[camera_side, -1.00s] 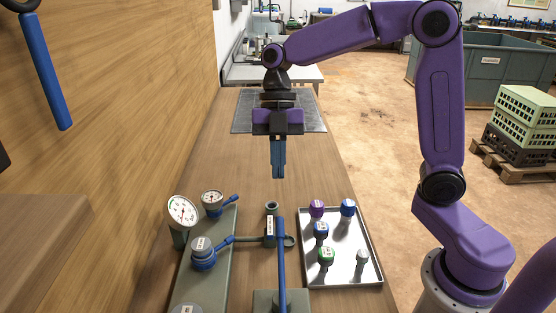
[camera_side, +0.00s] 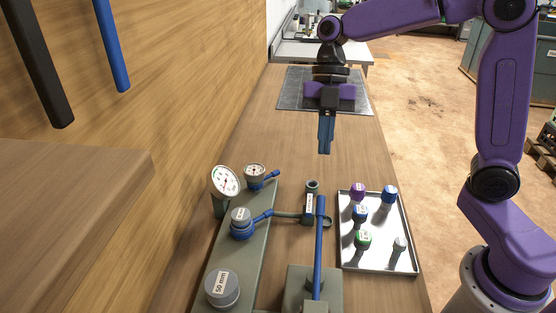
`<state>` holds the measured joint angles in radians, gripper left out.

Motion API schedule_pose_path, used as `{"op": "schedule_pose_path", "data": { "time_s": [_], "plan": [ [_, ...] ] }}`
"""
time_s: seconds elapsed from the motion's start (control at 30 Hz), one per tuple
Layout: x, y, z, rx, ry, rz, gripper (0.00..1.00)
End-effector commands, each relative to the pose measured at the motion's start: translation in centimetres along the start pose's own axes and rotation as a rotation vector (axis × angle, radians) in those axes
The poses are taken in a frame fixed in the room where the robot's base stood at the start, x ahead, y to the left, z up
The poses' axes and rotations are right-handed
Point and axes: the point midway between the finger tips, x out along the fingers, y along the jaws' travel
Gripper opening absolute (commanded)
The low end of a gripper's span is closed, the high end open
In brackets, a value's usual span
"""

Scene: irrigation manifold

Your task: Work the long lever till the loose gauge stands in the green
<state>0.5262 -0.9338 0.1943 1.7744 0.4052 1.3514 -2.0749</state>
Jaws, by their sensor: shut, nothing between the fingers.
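A long blue lever (camera_side: 320,250) stands upright from a grey-green base (camera_side: 298,290) at the front of the bench. A large white dial gauge (camera_side: 225,182) stands at the left edge of the manifold plate (camera_side: 243,262). A smaller dial gauge (camera_side: 255,171) sits behind it, beside a short blue handle. I cannot tell which gauge is loose, and the needles are too small to read against the green. My gripper (camera_side: 325,152) is shut and empty, pointing down above the bench, behind and above the lever, apart from everything.
A metal tray (camera_side: 378,262) with several coloured-cap fittings lies right of the lever. A blue-collared valve (camera_side: 241,222) and a grey cap marked 50 mm (camera_side: 222,288) sit on the plate. A wooden wall (camera_side: 190,70) rises at left. The middle bench is clear.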

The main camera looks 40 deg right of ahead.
Motion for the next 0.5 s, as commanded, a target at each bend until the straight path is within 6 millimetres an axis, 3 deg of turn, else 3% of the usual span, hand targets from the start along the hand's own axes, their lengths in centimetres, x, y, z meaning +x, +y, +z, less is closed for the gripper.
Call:
{"op": "schedule_pose_path", "data": {
  "time_s": [0.37,0.5],
  "plan": [
    [0.0,0.0,-0.1,-0.001,-0.002,0.0,0.0],
    [-0.6,0.2,-1.4,-0.01,-0.031,-0.007,0.0]
  ]
}}
